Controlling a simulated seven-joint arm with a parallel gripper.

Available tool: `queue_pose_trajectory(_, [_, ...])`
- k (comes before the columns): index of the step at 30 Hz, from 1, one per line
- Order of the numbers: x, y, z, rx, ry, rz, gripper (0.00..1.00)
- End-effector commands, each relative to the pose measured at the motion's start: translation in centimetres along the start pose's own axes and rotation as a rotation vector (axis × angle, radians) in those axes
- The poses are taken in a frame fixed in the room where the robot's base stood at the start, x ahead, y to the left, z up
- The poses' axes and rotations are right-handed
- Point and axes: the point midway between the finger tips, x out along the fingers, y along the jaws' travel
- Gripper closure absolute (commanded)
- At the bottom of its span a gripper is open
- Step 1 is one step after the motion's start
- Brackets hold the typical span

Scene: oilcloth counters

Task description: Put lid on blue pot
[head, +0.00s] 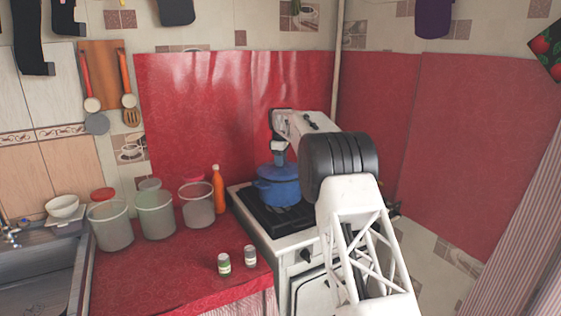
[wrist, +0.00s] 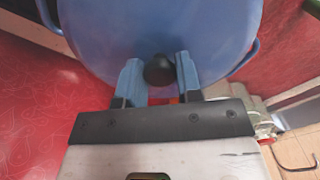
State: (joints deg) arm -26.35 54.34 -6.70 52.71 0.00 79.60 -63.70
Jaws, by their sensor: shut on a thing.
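The blue pot (head: 279,191) stands on the stove's dark top in the head view. The blue lid (head: 275,171) is over the pot's mouth and looks roughly level. I cannot tell whether its rim fully touches the pot. In the wrist view the lid (wrist: 150,30) fills the upper middle, with pot handles (wrist: 250,52) showing at its sides. My gripper (head: 279,158) is above the pot, pointing down. In the wrist view my gripper (wrist: 158,72) is shut on the lid's round black knob (wrist: 159,69), a finger on each side.
The white stove (head: 277,242) stands right of the red counter (head: 187,268). An orange bottle (head: 217,190), several tall canisters (head: 155,215) and two small jars (head: 224,264) stand on the counter. A red backsplash (head: 220,110) rises close behind the pot.

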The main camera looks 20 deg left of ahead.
Motion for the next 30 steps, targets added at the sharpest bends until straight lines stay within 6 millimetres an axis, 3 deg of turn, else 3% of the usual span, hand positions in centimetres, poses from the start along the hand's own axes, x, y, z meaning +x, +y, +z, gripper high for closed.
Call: queue_pose_trajectory(30, [0.53,-0.01,0.01,0.000,0.000,0.000,0.94])
